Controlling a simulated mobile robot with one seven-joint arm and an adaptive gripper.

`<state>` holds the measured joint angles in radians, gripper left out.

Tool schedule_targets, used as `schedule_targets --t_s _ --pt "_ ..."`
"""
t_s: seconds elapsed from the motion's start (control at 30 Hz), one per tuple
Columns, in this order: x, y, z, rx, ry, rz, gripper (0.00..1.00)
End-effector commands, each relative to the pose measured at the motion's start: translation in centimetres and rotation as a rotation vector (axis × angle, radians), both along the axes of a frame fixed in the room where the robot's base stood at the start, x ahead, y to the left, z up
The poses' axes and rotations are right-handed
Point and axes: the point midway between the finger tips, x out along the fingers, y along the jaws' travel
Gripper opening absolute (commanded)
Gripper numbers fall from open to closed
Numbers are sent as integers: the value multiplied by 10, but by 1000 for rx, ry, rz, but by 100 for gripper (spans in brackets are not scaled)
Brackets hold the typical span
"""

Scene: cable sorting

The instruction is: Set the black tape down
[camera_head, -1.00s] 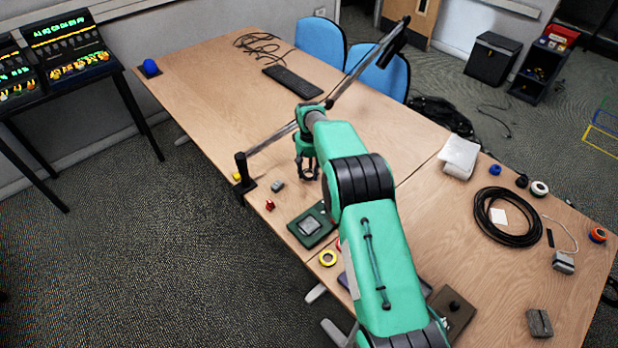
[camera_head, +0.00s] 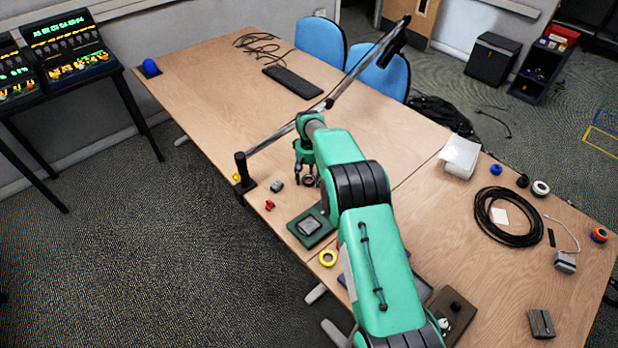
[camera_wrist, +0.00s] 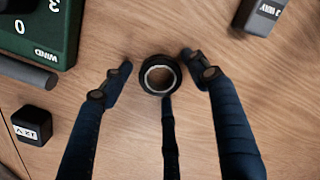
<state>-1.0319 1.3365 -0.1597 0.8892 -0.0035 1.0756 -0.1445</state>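The black tape (camera_head: 309,181) is a roll on the wooden table, below my gripper. In the wrist view the black tape (camera_wrist: 143,76) sits between my two fingertips, its ring and hole facing up. A narrow black strip runs from it toward the bottom of that view. My gripper (camera_wrist: 156,62) is open, with a gap between each finger and the roll. In the head view my gripper (camera_head: 304,171) is just above the table, partly hidden by my arm.
A green-framed device (camera_head: 313,224) lies close by, with a grey block (camera_head: 277,185) and a red piece (camera_head: 270,205) to its left. The lamp post (camera_head: 242,168) stands at the table edge, its arm (camera_head: 283,131) passing behind my gripper.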

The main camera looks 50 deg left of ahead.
Motion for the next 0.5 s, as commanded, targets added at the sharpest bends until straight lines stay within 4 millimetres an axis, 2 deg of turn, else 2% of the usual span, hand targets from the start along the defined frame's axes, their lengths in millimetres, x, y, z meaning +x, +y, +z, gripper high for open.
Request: schedule_targets --t_s 0.33,0.5 --pt "0 0 2 0 0 0 61" --pt "0 0 12 1 0 0 61"
